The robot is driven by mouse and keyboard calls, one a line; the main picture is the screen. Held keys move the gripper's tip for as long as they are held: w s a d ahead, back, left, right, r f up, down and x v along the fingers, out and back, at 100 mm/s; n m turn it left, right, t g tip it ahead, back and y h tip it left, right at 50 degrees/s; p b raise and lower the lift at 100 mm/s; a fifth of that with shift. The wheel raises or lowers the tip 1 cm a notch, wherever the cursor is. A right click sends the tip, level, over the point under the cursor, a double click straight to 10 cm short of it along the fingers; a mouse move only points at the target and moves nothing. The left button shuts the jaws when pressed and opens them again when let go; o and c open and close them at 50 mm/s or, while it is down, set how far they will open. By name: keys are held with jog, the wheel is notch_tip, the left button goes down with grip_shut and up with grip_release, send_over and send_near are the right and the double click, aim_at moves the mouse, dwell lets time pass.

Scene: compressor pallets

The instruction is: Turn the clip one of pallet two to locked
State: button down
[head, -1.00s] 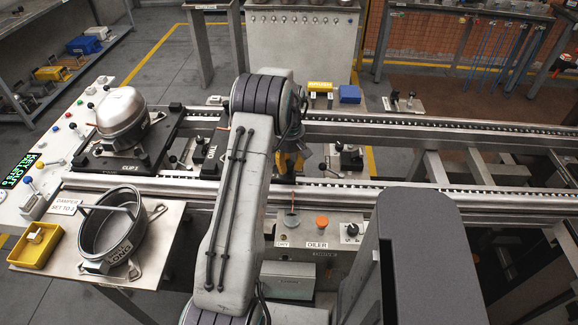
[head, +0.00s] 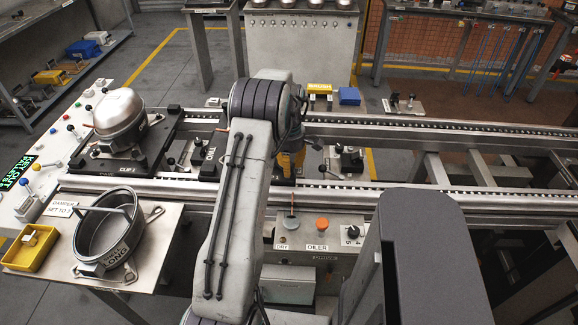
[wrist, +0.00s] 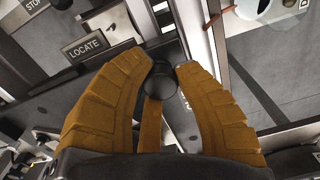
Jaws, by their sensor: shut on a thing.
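The state of clip one cannot be made out. My gripper (head: 290,165) is to the right of the pallet, over the rail, partly hidden by my arm. In the wrist view my gripper (wrist: 164,70) has its orange fingers shut on a dark round knob (wrist: 160,87), near a "LOCATE" plate (wrist: 88,46).
Metal rails (head: 420,196) run to the right. An oiler panel (head: 320,232) with an orange knob lies in front. At the left stand an open round housing (head: 82,255), a yellow tray (head: 52,256) and a control panel (head: 35,180) with coloured knobs.

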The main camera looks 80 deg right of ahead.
jog(key=shift+a+f, duration=0.2)
jog(key=shift+f, duration=0.05)
jog(key=c, duration=0.9)
grip_release()
jog(key=shift+d+r, duration=0.1)
jog(key=shift+r, duration=0.05)
jog(key=shift+r, duration=0.15)
notch_tip(320, 180, up, 12)
jog(key=shift+f, duration=0.1)
dwell(0.4)
